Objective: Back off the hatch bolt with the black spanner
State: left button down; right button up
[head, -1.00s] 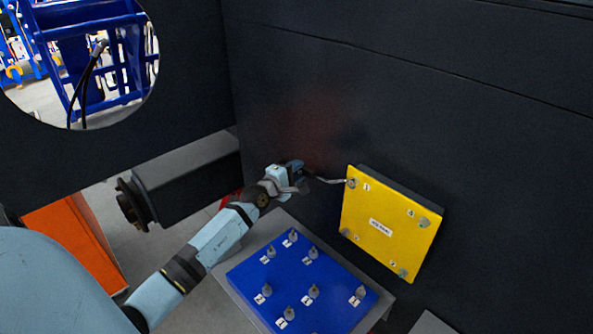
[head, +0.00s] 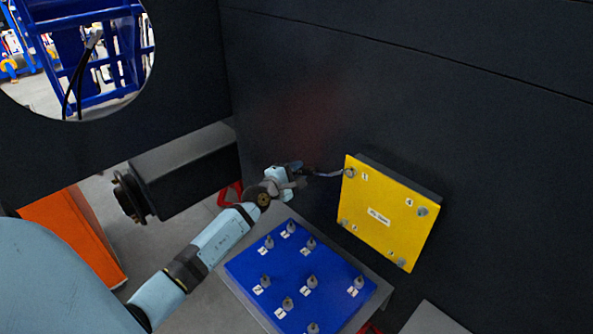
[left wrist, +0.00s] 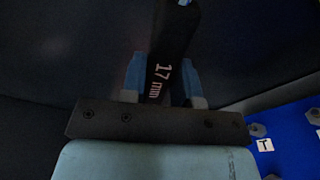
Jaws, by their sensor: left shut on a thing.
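My left gripper (head: 297,168) is shut on the black spanner (head: 325,174). In the left wrist view the spanner (left wrist: 172,50) is marked "17 mm" and stands up between the fingers (left wrist: 160,85). Its far end reaches the bolt (head: 350,172) at corner 1 of the yellow hatch (head: 390,203). The spanner's head looks to be at this bolt, but I cannot tell how fully it is seated. The hatch also has bolts at its other corners. My right gripper is not in view.
A blue board (head: 238,267) with several labelled grey bolts or studs lies below the hatch. A dark wall (head: 480,140) stands behind. A dark beam (head: 185,165) with a round end and an orange panel (head: 75,245) are at left.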

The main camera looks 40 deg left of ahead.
pick_arm(q)
jog(key=shift+d+f+n, duration=0.35)
jog(key=shift+f+n, duration=0.1)
jog(key=shift+f, duration=0.2)
jog(key=shift+d+f+n, duration=0.3)
jog(key=shift+f+n, duration=0.15)
jog(key=shift+f, duration=0.15)
jog(key=shift+f, duration=0.1)
jog(key=shift+s+d+f+n+b, duration=0.15)
jog(key=shift+d+f+n+b, duration=0.15)
jog(key=shift+d+f+n, duration=0.8)
jog(key=shift+a, duration=0.1)
jog(key=shift+s+d+f+n+g, duration=0.15)
jog(key=shift+d+f+n+g, duration=0.15)
jog(key=shift+d+f+n, duration=0.75)
jog(key=shift+d, duration=0.2)
